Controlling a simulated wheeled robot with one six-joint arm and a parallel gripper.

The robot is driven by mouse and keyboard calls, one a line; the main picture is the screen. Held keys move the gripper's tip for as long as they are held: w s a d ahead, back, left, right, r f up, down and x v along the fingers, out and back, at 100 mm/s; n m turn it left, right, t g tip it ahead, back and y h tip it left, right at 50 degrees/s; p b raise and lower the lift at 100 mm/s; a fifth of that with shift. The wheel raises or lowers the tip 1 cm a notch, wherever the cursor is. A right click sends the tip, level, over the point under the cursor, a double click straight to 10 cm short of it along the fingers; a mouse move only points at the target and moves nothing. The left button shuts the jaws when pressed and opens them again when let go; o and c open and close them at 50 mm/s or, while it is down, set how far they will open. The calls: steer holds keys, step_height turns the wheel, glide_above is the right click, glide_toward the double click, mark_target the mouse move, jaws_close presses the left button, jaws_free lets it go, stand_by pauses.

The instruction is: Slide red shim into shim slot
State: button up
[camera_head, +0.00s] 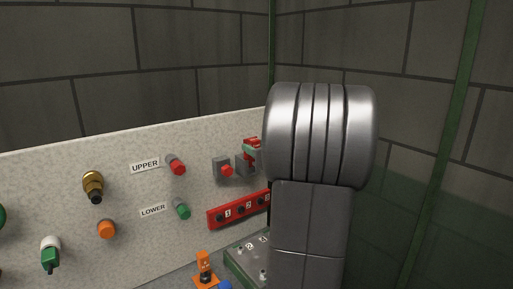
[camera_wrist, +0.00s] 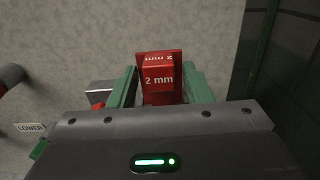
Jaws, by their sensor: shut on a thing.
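The red shim, marked "2 mm" (camera_wrist: 158,80), is between the two green fingers of my gripper (camera_wrist: 160,72) in the wrist view. My gripper is shut on it, and the label faces the wrist camera. In the head view, a bit of the red shim (camera_head: 252,141) and a green finger show at the left edge of my arm, close to the panel. I cannot tell which part is the shim slot, or whether the shim touches anything. My arm hides much of this area.
The speckled panel (camera_head: 60,190) carries knobs and pegs beside UPPER and LOWER labels. A grey block with a red knob (camera_head: 226,170) is left of my gripper. A red numbered strip (camera_head: 236,209) is below. A dark stone wall (camera_head: 400,60) stands behind.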

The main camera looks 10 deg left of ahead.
steer(key=shift+f+b, duration=0.95)
steer(key=shift+f, duration=0.3)
steer(key=o, duration=1.1)
steer(key=shift+c, duration=0.2)
steer(key=b+v, duration=0.2)
steer(key=v, duration=1.1)
steer(key=shift+s+d, duration=0.25)
steer(key=shift+d, duration=0.05)
steer(key=shift+w+a+r, duration=0.1)
steer(key=p+x, duration=0.2)
steer(key=x, duration=1.1)
steer(key=shift+w+a+r, duration=0.15)
steer(key=shift+w+a, duration=0.1)
steer(key=shift+a, duration=0.05)
steer(key=shift+s+d+r+p, duration=0.1)
steer(key=shift+r+p, duration=0.05)
steer(key=shift+p, duration=0.15)
